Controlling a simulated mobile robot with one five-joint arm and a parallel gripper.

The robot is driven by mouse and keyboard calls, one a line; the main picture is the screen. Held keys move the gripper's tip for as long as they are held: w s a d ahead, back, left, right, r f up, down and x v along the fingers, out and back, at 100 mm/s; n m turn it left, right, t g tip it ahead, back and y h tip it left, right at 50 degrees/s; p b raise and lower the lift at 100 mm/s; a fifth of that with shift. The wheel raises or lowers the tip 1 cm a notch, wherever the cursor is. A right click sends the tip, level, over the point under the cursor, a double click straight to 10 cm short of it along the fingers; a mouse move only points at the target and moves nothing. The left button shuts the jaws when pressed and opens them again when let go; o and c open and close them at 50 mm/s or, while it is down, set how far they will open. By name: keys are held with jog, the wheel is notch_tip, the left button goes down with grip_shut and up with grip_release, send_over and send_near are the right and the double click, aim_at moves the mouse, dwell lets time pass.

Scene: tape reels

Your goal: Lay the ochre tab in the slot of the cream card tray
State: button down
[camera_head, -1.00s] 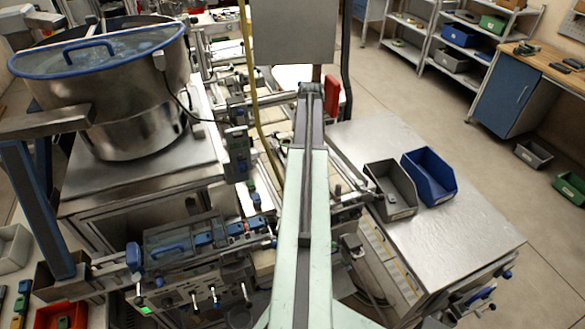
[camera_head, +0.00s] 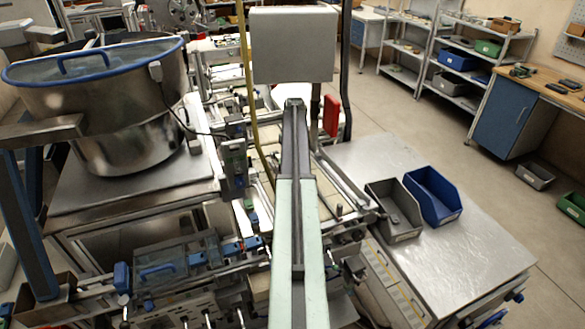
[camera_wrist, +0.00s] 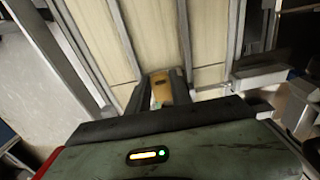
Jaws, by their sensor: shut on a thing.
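The ochre tab (camera_wrist: 161,88) is between the two dark fingers of my gripper (camera_wrist: 159,94) in the wrist view. My gripper is shut on it, and the tab's upper end shows past the grip. Beyond the tab are cream strips (camera_wrist: 110,35) edged by grey metal rails. I cannot tell whether these belong to the cream card tray, and I see no clear slot. In the head view my arm reaches forward over the machine, and my gripper and the tab are hidden.
A grey bin (camera_head: 395,210) and a blue bin (camera_head: 433,196) stand on a metal table (camera_head: 455,255) at the right. A large steel bowl (camera_head: 125,125) is at the left. A grey panel (camera_head: 292,45) hangs beyond my arm's end. Open floor lies at the right.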

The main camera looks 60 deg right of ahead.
jog(key=shift+w+d, duration=0.15)
jog(key=shift+w, duration=0.05)
jog(key=shift+w+d+f+b, duration=0.1)
jog(key=shift+w+f+b, duration=0.05)
jog(key=shift+f+b, duration=2.3)
jog(key=shift+r, duration=0.15)
jog(key=c, duration=1.1)
grip_release()
jog(key=shift+c, duration=0.2)
notch_tip(320, 180, up, 13)
jog(key=p, duration=1.3)
